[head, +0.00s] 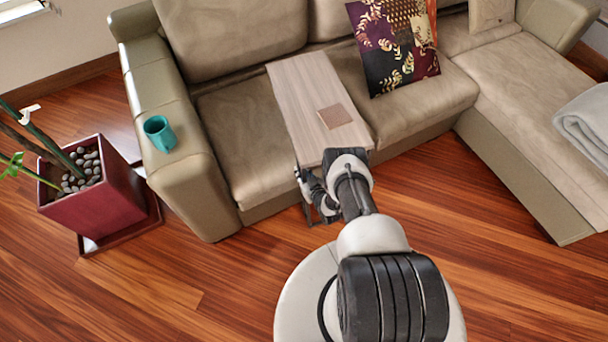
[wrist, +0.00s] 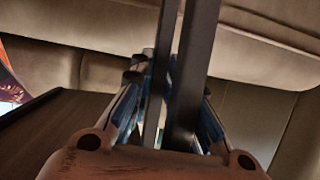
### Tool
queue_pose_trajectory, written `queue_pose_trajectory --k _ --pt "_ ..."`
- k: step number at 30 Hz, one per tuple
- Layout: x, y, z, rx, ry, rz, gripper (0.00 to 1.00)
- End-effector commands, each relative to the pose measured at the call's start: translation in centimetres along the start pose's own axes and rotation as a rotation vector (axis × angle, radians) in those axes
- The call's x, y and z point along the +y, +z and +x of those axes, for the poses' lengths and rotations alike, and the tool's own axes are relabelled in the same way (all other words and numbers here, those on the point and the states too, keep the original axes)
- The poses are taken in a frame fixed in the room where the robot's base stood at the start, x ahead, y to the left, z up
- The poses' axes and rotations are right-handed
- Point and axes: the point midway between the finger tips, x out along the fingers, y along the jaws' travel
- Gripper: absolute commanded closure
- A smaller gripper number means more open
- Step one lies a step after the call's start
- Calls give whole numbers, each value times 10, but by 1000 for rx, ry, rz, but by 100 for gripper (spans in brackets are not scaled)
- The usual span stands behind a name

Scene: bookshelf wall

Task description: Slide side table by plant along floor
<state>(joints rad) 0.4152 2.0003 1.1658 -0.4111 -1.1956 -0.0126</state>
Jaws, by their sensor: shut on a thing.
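The side table has a light wood top (head: 302,82) that reaches over the sofa seat in the head view, with a small brown square (head: 335,116) lying on it. My gripper (head: 318,197) is low at the table's near end, partly hidden by my arm. In the wrist view, dark upright bars of the side table (wrist: 194,70) stand between my gripper's fingers (wrist: 172,112), which are shut on the table's frame. The plant stands in a dark red square pot (head: 98,205) with pebbles, at the left, apart from the table.
A beige sofa (head: 240,125) stands behind and around the table, with a teal mug (head: 160,133) on its left armrest and a patterned cushion (head: 393,45). Its chaise (head: 530,110) extends at the right, with a grey blanket (head: 590,120). Wood floor (head: 190,285) is clear in front.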

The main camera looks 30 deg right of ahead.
Motion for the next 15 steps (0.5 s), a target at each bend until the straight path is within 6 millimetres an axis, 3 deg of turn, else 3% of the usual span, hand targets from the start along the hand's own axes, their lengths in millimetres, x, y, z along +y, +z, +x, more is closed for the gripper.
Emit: queue_pose_trajectory --k 1,9,10,15 --pt "-14 0 3 -2 -36 -11 100" --pt "-14 -1 4 1 -35 -9 100" --pt "-14 -1 4 1 -35 -9 83" --pt "-13 -2 4 3 -35 -10 71"
